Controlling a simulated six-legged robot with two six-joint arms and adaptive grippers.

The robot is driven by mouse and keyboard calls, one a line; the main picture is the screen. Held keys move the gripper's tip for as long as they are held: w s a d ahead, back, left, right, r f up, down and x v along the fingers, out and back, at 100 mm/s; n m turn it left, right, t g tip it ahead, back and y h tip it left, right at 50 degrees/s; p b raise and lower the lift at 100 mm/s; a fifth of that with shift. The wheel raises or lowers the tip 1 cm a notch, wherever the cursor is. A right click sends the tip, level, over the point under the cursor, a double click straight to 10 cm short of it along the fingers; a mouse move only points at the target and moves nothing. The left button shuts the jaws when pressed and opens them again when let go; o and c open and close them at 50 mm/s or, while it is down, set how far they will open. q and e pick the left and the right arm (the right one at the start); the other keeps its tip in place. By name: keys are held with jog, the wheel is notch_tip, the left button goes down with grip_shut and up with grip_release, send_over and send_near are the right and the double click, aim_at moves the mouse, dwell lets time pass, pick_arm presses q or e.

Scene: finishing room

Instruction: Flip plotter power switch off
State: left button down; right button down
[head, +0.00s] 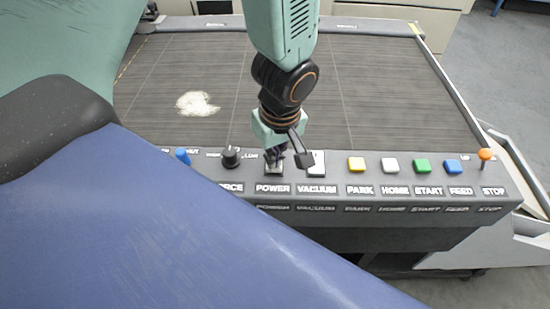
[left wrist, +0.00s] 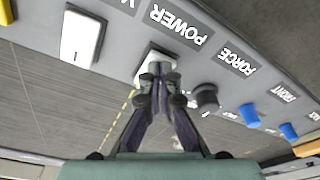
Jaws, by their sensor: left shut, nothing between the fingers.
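The plotter's front panel carries a white power switch (left wrist: 143,68) next to the POWER label (head: 273,188). In the head view the switch is mostly hidden behind my left gripper (head: 287,157), which points down at it. In the left wrist view my left gripper (left wrist: 158,72) is shut and empty, with its fingertips over the switch. I cannot tell whether they touch it or which way the switch is tipped. The white vacuum switch (head: 317,164) stands just to the right in the head view. My right gripper is not in view.
A black force knob (head: 231,157) and a blue knob (head: 182,156) lie left of the power switch. Yellow (head: 356,164), white, green and blue buttons and an orange stop knob (head: 485,155) lie right. The dark plotter bed (head: 390,90) stretches behind, with a pale patch (head: 197,104).

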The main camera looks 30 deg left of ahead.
pick_arm(q)
jog(key=shift+f, duration=0.2)
jog(key=shift+r+p, duration=2.9)
jog(key=shift+r, duration=0.7)
jog(key=shift+f, duration=0.1)
